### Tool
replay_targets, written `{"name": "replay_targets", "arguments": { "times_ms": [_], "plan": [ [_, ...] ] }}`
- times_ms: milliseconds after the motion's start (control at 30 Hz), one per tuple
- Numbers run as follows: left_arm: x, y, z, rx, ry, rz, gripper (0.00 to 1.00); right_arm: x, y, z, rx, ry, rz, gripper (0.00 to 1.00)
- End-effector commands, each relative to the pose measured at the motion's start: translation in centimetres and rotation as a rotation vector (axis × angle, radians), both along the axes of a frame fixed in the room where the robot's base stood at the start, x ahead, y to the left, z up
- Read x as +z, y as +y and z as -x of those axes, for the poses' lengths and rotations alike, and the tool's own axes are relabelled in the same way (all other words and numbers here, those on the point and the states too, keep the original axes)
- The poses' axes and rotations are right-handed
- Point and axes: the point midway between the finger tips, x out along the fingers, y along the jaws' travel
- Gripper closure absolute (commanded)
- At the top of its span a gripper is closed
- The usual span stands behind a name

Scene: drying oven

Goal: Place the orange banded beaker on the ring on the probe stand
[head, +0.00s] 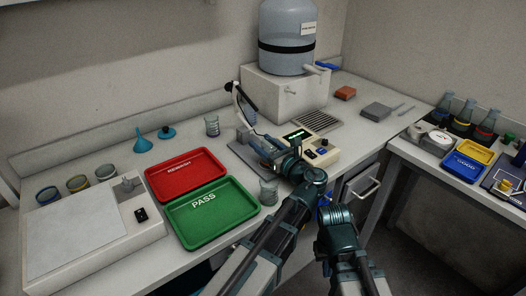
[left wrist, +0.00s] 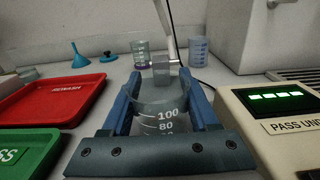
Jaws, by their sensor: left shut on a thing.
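My left gripper (head: 262,148) is shut on a clear beaker with white graduations (left wrist: 163,118); its blue fingers stand on either side of the glass in the left wrist view. No orange band shows on the visible part of this beaker. The probe stand (head: 246,104) has a pale arm with a black part and a grey base. In the left wrist view its post (left wrist: 166,70) is just beyond the held beaker. I cannot make out the ring or a gap beneath the beaker. My right gripper (head: 332,212) is low at the counter's front; its jaws are unclear.
A meter with a green display (head: 305,141) stands right of the stand. The red tray (head: 151,181) and green tray (head: 177,232) lie left. A clear beaker (head: 268,191) stands by the green tray, another (head: 211,125) behind the red tray. A water tank (head: 286,40) is behind.

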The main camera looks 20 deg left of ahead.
Motion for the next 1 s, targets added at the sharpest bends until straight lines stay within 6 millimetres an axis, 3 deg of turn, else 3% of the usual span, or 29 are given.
{"name": "replay_targets", "arguments": {
  "times_ms": [33, 433, 467, 600, 1000],
  "plan": [
    [-0.69, 0.00, 0.00, 0.000, 0.000, 0.000, 1.00, -0.70, 0.00, 0.00, 0.000, 0.000, 0.000, 1.00],
    [-0.88, 0.00, 0.00, 0.000, 0.000, 0.000, 1.00, -0.89, 0.00, 0.00, 0.000, 0.000, 0.000, 1.00],
    [-0.86, 0.00, 0.00, 0.000, 0.000, 0.000, 0.38, -0.87, 0.00, 0.00, 0.000, 0.000, 0.000, 1.00],
    [-0.75, 0.00, 0.00, 0.000, 0.000, 0.000, 0.12, -0.74, 0.00, 0.00, 0.000, 0.000, 0.000, 1.00],
    [-0.54, 0.00, 0.00, 0.000, 0.000, 0.000, 0.09, -0.54, 0.00, 0.00, 0.000, 0.000, 0.000, 1.00]
  ]
}}
